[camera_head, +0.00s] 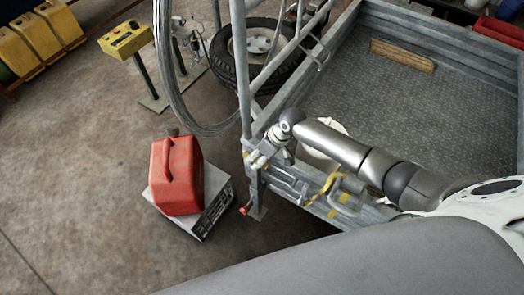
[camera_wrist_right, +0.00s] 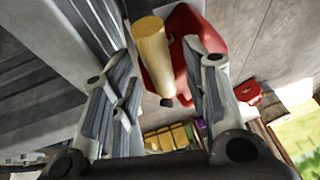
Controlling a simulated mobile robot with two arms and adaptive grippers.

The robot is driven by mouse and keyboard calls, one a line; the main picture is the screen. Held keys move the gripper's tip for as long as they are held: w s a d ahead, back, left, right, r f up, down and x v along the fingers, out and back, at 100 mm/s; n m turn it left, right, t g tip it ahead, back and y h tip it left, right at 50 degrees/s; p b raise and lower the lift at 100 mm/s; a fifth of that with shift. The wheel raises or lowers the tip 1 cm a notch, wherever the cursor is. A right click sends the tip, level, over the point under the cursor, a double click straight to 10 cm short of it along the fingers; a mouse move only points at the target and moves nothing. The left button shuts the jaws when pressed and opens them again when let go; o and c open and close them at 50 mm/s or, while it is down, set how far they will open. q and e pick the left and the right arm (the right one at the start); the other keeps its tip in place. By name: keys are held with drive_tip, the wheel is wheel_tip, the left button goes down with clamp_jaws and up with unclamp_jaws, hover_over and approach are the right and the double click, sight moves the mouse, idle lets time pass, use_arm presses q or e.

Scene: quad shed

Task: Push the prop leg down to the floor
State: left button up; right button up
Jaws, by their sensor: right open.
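A grey metal leg with a small flat foot (camera_head: 257,212) hangs at the near left corner of the trailer; I take it to be the prop leg. I cannot tell whether its foot touches the floor. A red knob or lever end (camera_head: 245,208) shows beside it. My right gripper (camera_head: 260,160) is at the trailer's corner, above that leg. In the right wrist view its fingers (camera_wrist_right: 158,58) are open, with a yellowish cylinder (camera_wrist_right: 152,45) between or just beyond their tips. Contact is unclear. My left gripper is not in view.
A red jerry can (camera_head: 178,175) stands on a grey box (camera_head: 214,200) left of the leg. The trailer bed (camera_head: 425,105) lies to the right, with a loose wheel (camera_head: 260,65) behind its rails.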

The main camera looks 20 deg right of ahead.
drive_tip(key=v, duration=1.1)
drive_tip(key=shift+d+r, duration=0.2)
drive_tip(key=shift+r, duration=0.15)
drive_tip(key=shift+s, duration=0.1)
